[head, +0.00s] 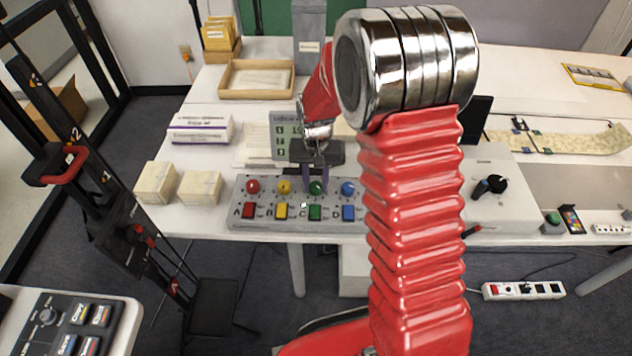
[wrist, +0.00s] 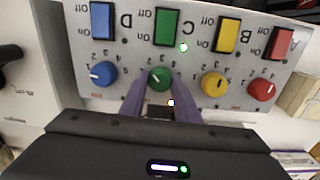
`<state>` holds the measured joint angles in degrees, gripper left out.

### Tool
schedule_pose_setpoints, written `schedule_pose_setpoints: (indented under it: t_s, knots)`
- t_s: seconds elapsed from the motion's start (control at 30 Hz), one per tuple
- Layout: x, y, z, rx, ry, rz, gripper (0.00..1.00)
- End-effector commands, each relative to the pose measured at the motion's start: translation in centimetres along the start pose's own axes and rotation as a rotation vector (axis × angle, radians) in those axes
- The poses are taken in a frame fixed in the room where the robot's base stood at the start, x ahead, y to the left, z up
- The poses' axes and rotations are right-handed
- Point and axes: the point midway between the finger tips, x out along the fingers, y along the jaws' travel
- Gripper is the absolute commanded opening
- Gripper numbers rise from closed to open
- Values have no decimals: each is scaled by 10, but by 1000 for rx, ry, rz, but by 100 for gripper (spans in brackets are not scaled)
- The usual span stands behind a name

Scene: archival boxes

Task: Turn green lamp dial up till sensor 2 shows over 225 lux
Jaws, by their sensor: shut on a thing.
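The green dial (head: 316,187) sits third from left on a grey control panel (head: 240,222), among red, yellow and blue dials. My gripper (head: 315,181) reaches down to it from behind. In the wrist view, its two purple fingers are shut on the sides of the green dial (wrist: 159,78). A white pointer mark shows on the dial. The green switch C (head: 315,213) is in front of it. A grey display (head: 281,145) with green rows stands behind the panel. My gripper and arm partly cover it, and its readings are too small to read.
The yellow dial (wrist: 213,83) and blue dial (wrist: 103,74) flank the fingers closely. Two cream boxes (head: 178,185) stand left of the panel. A white unit with a black knob (head: 497,184) is to the right. A wooden tray (head: 228,82) lies at the back.

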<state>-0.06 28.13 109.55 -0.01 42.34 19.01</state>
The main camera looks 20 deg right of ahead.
Motion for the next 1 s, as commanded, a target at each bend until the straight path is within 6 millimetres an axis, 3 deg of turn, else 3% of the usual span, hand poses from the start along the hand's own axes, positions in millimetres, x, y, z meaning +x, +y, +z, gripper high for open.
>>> schedule_pose_setpoints:
  t_s: [0.53, 0.57, 0.8, 1.0]
  knots:
    - [0, 0, 0, 46, 1, -1, 6]
    - [0, 0, 0, 46, 2, -1, 29]
    - [0, 0, 0, 45, 1, 0, 46]
    - [0, 0, 0, 45, 0, 0, 47]
